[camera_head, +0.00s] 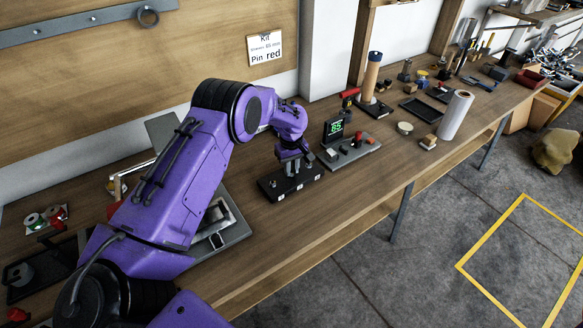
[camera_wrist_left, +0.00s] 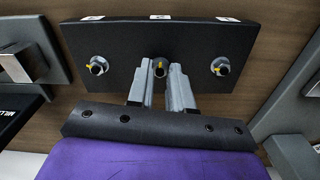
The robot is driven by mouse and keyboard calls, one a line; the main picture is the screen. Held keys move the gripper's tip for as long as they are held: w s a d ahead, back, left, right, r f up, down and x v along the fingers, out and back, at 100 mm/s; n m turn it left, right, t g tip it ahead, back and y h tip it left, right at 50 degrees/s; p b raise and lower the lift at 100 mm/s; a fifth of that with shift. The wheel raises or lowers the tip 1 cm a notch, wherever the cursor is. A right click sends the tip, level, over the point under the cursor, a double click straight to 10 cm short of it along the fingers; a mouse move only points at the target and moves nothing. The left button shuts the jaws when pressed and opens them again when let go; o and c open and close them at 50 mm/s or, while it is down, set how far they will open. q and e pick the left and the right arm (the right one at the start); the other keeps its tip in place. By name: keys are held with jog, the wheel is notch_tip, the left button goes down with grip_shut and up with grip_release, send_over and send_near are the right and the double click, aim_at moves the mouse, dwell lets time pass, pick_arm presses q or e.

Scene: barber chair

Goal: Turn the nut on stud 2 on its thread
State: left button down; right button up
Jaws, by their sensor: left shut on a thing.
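A black stud block (camera_head: 272,188) stands on the wooden bench; in the left wrist view its dark plate (camera_wrist_left: 120,40) shows three studs in a row, each with a metal nut and a small yellow mark. My left gripper (camera_head: 291,164) reaches down over the block. In the left wrist view its two grey fingers (camera_wrist_left: 160,78) are shut on the nut (camera_wrist_left: 159,67) of the middle stud, one finger on each side. The left nut (camera_wrist_left: 97,65) and the right nut (camera_wrist_left: 220,66) are free. The labels at the plate's far edge are cut off. My right gripper is not in view.
A base with a green-digit display reading 65 (camera_head: 335,128) stands just right of the block. A grey plate with a frame (camera_head: 236,229) lies to the left, partly behind my arm. Farther right are a paper roll (camera_head: 456,115) and black trays (camera_head: 421,109). The bench front beside the block is clear.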

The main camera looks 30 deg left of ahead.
pick_arm(q)
jog(key=shift+s+d+f, duration=0.1)
jog(key=shift+s+f, duration=0.05)
jog(key=c, duration=1)
grip_release()
jog(key=shift+r, duration=0.25)
notch_tip(320, 180, up, 10)
jog(key=shift+r+b, duration=0.1)
jog(key=shift+b, duration=1)
